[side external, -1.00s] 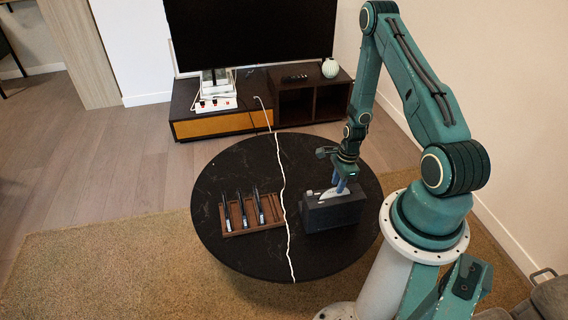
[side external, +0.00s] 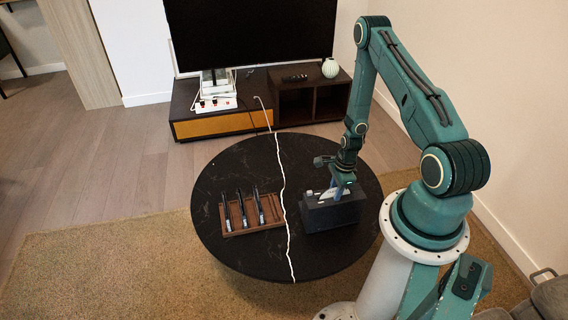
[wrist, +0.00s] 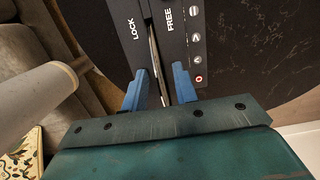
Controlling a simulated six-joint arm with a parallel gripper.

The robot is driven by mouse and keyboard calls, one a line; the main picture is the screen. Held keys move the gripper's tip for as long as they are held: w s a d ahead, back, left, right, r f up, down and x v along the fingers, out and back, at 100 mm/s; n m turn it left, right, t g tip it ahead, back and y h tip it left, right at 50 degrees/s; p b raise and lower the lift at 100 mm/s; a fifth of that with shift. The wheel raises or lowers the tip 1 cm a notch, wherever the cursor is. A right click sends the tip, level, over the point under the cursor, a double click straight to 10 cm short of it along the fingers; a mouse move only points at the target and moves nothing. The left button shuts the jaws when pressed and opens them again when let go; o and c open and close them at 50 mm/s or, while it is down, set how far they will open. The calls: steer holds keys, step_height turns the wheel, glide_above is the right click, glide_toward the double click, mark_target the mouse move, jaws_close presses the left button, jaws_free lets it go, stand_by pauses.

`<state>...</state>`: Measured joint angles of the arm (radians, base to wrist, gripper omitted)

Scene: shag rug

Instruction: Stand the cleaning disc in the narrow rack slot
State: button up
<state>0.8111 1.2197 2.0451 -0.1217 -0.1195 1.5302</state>
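The cleaning disc (side external: 322,194) stands on edge in the slot of a black box-like drive (side external: 334,214), its pale upper part showing above the top. In the wrist view the disc shows as a thin edge (wrist: 154,62) between the LOCK and FREE labels. My gripper (side external: 341,183) is low over the drive. In the wrist view its blue fingers (wrist: 159,88) are apart, one on each side of the disc, with gaps visible. The brown slotted rack (side external: 273,212) lies left of the drive, with several thin dark cases (side external: 242,212) standing in it. Its narrow slot is too small to make out.
The table's back and front are mostly clear. A TV stand (side external: 225,122) is behind.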

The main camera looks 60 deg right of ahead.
mark_target(333, 194)
jaws_close()
step_height(333, 194, up, 20)
stand_by(1.2)
stand_by(0.6)
steer(key=w+a+f+n+g, duration=0.1)
steer(key=w+a+f+n, duration=0.2)
steer(key=w+f+n, duration=0.5)
steer(key=w+a+f+n+g, duration=0.1)
steer(key=w+a+f+n, duration=0.3)
steer(key=w+f+n, duration=0.4)
steer(key=w+n, duration=0.2)
steer(key=w, duration=0.3)
steer(key=shift+f, duration=0.25)
